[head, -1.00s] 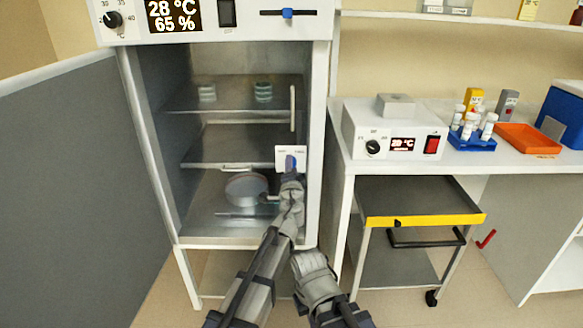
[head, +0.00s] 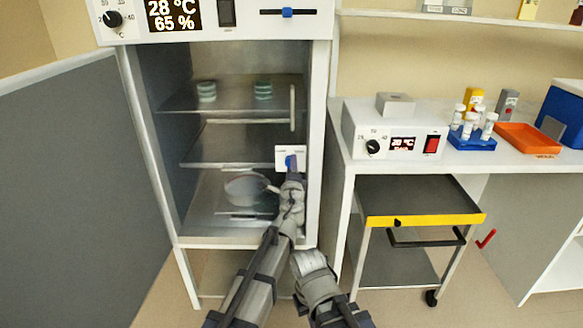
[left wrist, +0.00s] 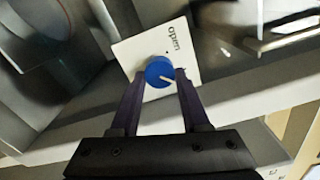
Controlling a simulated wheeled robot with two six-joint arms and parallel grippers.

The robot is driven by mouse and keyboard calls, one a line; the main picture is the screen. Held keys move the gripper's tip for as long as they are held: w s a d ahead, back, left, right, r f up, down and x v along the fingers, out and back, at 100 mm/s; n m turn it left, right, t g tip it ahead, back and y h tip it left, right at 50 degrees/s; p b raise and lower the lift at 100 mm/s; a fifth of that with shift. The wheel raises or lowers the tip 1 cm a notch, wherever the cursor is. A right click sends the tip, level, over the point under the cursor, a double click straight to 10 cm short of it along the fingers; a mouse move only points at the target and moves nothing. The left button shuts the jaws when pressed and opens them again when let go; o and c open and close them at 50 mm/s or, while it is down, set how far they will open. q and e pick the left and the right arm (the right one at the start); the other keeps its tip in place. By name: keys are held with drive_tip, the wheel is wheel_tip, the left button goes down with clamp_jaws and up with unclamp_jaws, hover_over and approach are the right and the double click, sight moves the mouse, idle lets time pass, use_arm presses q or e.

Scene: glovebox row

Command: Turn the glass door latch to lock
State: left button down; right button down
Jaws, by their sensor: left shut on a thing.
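The glass door latch is a blue knob (left wrist: 159,72) on a white plate (left wrist: 190,62) marked "open". The knob's pale pointer line points away from that word, toward the lower right in the left wrist view. In the head view the knob (head: 290,161) is at the lower right of the glass door (head: 240,140), which looks closed. My left gripper (left wrist: 160,78) is shut on the knob, one dark finger on each side. The fingers and wrist hide part of the plate. My right arm shows low in the head view, but its gripper cannot be made out.
The grey outer door (head: 75,190) stands open at left. A vertical handle (head: 292,108) is on the glass door above the latch. Stacked dishes (head: 263,91) sit on a shelf inside. A yellow-edged cart (head: 420,215) stands under the bench at right.

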idle(0.4)
use_arm(q)
drive_tip(key=shift+c, duration=1.9)
unclamp_jaws()
drive_tip(key=shift+s, duration=0.15)
drive_tip(key=s, duration=0.7)
drive_tip(key=shift+s, duration=0.3)
use_arm(e)
drive_tip(key=shift+s+d, duration=0.65)
drive_tip(key=shift+s, duration=0.2)
